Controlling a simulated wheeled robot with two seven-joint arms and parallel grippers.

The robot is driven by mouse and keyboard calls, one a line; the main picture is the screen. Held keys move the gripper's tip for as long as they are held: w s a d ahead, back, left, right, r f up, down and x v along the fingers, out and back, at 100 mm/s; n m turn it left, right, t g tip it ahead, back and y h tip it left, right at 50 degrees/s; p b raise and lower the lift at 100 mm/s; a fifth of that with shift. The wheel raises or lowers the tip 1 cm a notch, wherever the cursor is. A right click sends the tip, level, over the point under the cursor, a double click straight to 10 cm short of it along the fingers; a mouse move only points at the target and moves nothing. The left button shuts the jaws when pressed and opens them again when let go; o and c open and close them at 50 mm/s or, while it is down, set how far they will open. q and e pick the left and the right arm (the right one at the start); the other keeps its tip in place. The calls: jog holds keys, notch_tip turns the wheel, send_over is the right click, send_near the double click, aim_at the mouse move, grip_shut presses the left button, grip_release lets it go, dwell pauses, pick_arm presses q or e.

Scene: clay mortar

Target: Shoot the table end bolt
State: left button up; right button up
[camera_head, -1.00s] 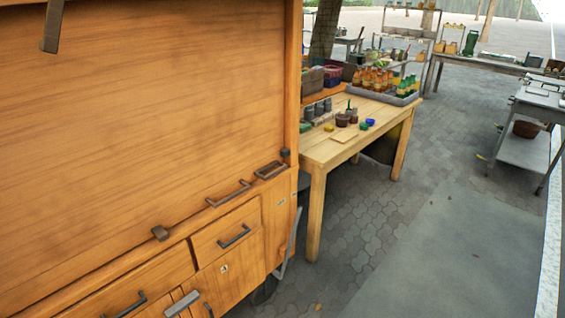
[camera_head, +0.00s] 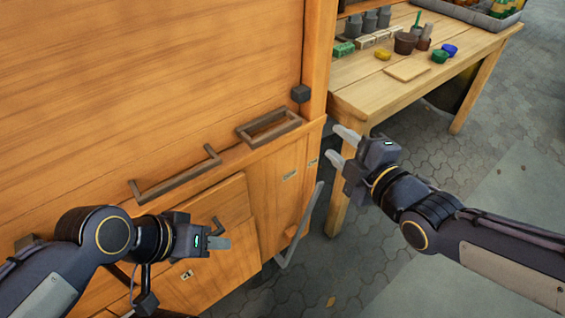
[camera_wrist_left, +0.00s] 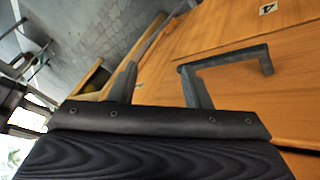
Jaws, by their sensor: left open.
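A small dark block (camera_head: 301,93), possibly the table end bolt, sits on the wooden cart's upright near the table. Below it is a dark rectangular frame (camera_head: 269,128) on the ledge. I cannot tell for certain which part is the bolt. My left gripper (camera_head: 220,241) is open and empty in front of the cart's lower drawers. In the left wrist view its two fingers (camera_wrist_left: 160,88) stand apart, with a dark bar handle (camera_wrist_left: 225,58) beyond them. My right gripper (camera_head: 340,146) is open and empty, right of the cart's corner and in front of the table.
The wooden cart (camera_head: 150,60) fills the left, with a long bar handle (camera_head: 176,175) on its ledge. A wooden table (camera_head: 375,85) with pots and small blocks stands behind the corner. A grey lever (camera_head: 300,226) slants beside the cart's side. Paved floor (camera_head: 350,270) is open at right.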

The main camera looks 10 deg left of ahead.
aim_at(279, 134)
jog(key=w+a+n+y, duration=0.1)
jog(key=a, duration=0.3)
jog(key=w+a+f+n+y+b, duration=0.1)
jog(key=a+n, duration=0.1)
jog(key=a, duration=0.2)
jog(key=w+a+n+g+y, duration=0.1)
jog(key=a+n, duration=0.1)
jog(key=a, duration=0.3)
jog(key=shift+f+b, duration=0.35)
jog(key=shift+b, duration=0.05)
pick_arm(q)
notch_tip(279, 134, down, 4)
jog(key=shift+s+r, duration=0.1)
jog(key=shift+r, duration=0.1)
pick_arm(e)
jog(key=shift+s, duration=0.1)
grip_shut()
pick_arm(q)
jog(key=shift+f, duration=0.1)
pick_arm(e)
jog(key=shift+d, duration=0.1)
